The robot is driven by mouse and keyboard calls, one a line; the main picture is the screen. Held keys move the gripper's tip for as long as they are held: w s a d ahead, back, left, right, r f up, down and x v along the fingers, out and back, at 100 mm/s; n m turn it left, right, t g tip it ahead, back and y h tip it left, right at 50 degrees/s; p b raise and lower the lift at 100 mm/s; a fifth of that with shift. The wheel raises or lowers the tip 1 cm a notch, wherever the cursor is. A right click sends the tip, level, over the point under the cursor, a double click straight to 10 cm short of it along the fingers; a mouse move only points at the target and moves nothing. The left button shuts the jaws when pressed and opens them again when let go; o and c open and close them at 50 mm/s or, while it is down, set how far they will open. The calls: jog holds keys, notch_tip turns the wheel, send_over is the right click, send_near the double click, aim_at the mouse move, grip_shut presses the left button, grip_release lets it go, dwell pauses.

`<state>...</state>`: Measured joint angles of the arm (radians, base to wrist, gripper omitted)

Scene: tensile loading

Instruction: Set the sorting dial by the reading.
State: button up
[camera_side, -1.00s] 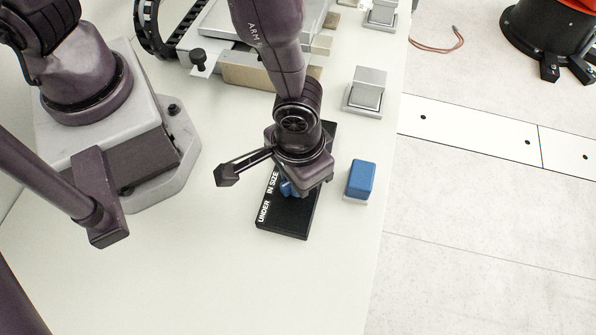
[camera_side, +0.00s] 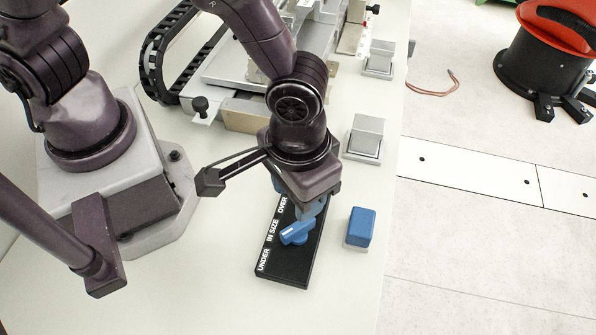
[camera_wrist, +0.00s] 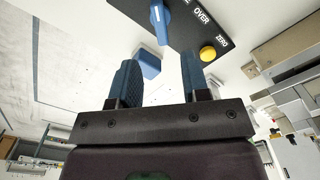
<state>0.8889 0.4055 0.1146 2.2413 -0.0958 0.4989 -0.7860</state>
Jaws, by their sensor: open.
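The sorting dial is a blue knob (camera_side: 297,233) with a white pointer line, on a black panel (camera_side: 287,272) marked UNDER, IN SIZE and OVER. Its pointer end faces left, roughly toward IN SIZE. In the wrist view the knob (camera_wrist: 160,20) is at the top edge, with OVER and a yellow ZERO button (camera_wrist: 208,54) beside it. My gripper (camera_side: 312,208) is just above the knob, toward the OVER end, and hides part of the panel. In the wrist view its blue fingers (camera_wrist: 159,75) are apart with nothing between them. No reading is visible.
A blue block (camera_side: 361,227) stands right of the panel, near the table's right edge. A grey metal block (camera_side: 366,137) sits farther back, and another (camera_side: 380,58) behind it. A machine with a black cable chain (camera_side: 165,55) is at the back. The front table area is clear.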

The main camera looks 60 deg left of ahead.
notch_tip(320, 180, up, 4)
jog(key=shift+f, duration=0.2)
jog(key=s+a+r+m+t, duration=0.1)
jog(key=a+r+t, duration=0.4)
jog(key=a+r, duration=1.3)
jog(key=s+a, duration=0.1)
jog(key=a, duration=0.3)
jog(key=shift+s+t, duration=0.15)
jog(key=shift+t, duration=0.15)
